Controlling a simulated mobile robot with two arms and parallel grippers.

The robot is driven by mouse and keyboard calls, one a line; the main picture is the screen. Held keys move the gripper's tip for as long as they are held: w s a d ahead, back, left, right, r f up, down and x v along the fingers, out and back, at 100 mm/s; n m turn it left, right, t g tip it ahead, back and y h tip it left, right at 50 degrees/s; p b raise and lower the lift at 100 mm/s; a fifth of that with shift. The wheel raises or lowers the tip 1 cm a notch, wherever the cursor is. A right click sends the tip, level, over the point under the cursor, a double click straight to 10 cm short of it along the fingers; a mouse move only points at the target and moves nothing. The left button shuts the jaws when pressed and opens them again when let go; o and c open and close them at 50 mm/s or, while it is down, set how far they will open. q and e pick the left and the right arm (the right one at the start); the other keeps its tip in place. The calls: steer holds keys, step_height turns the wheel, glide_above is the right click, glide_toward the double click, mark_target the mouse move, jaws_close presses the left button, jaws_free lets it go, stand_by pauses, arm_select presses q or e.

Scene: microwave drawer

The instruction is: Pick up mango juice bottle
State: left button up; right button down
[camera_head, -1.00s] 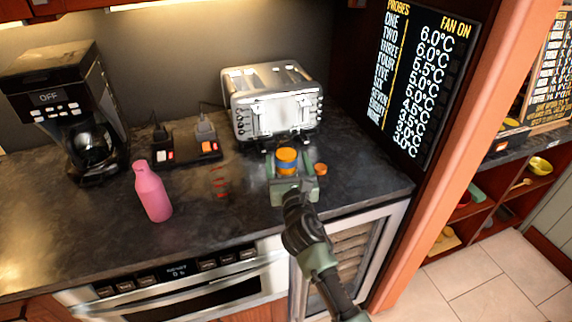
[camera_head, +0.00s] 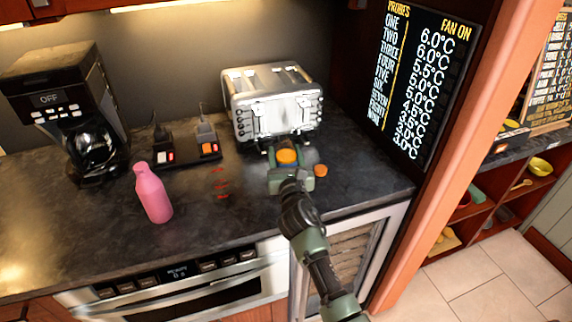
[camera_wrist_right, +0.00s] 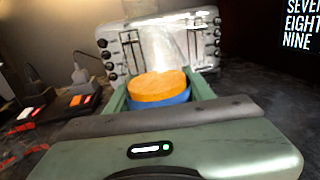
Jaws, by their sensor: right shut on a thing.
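A bottle with an orange top (camera_head: 287,156) and a blue band below it stands on the dark counter in front of the toaster; I take it for the mango juice bottle. My right gripper (camera_head: 290,172) is around it and shut on it. In the right wrist view the orange top (camera_wrist_right: 157,87) and blue body sit between the green fingers of the gripper (camera_wrist_right: 158,98). The lower part of the bottle is hidden by the gripper. I cannot tell whether it touches the counter. My left gripper is not in view.
A silver toaster (camera_head: 274,103) stands just behind the bottle. A small orange round thing (camera_head: 320,170) lies right of the gripper. A pink bottle (camera_head: 152,193), power strip (camera_head: 186,152) and coffee maker (camera_head: 68,112) are to the left. The front-left counter is clear.

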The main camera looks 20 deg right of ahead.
steer(key=shift+r, duration=0.1)
step_height(320, 180, up, 20)
steer(key=p, duration=0.2)
stand_by(1.3)
